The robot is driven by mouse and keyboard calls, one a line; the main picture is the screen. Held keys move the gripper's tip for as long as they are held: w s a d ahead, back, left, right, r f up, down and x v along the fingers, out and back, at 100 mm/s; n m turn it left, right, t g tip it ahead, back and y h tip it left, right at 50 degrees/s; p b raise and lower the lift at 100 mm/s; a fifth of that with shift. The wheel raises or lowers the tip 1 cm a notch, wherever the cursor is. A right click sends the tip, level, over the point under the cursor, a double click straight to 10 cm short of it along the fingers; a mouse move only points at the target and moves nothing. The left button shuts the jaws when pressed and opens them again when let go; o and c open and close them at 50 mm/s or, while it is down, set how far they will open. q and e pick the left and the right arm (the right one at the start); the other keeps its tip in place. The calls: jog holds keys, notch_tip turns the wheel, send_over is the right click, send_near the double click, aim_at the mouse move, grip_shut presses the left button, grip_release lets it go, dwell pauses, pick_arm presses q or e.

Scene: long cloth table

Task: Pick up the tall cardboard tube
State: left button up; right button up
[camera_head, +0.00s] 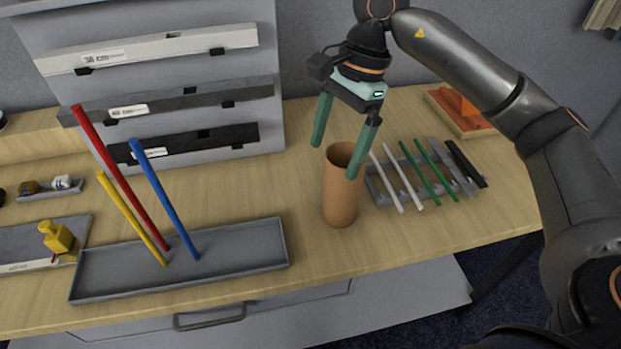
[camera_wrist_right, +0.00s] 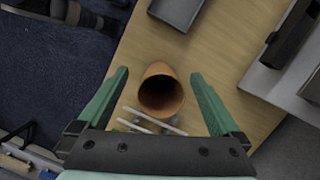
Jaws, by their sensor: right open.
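The tall cardboard tube (camera_head: 341,197) is brown, open at the top and upright on the wooden table, right of centre in the head view. My right gripper (camera_head: 337,162) is open and empty, with its green fingers pointing down around and above the tube's top. In the right wrist view the tube (camera_wrist_right: 161,94) shows its open mouth between the two spread fingers of the gripper (camera_wrist_right: 162,78), with a gap on each side. No contact with the tube shows. My left gripper is not in view.
A grey tray (camera_head: 180,262) with red, yellow and blue rods leaning up stands left of the tube. A grey rack (camera_head: 378,190) with white and green sticks lies close to its right. A panel (camera_head: 160,60) with long boxes stands behind. The table's front edge is near.

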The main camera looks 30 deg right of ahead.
aim_at(341, 184)
jog(key=shift+h, duration=0.8)
jog(key=d+f, duration=0.2)
jog(key=f, duration=0.1)
jog(key=d+f, duration=0.1)
jog(key=f, duration=0.1)
jog(key=shift+w, duration=0.35)
jog(key=shift+w+a+f+p, duration=0.1)
jog(key=shift+f+p, duration=0.15)
jog(key=shift+f, duration=0.75)
jog(key=shift+s+a+f+p, duration=0.1)
jog(key=shift+a+f+p, duration=0.1)
jog(key=shift+f, duration=0.75)
jog(key=shift+w+a+f+p, duration=0.1)
jog(key=shift+f+p, duration=0.15)
jog(key=shift+f, duration=0.75)
jog(key=shift+c, duration=0.2)
jog(key=c, duration=1)
jog(key=shift+r, duration=0.1)
jog(key=shift+c, duration=0.2)
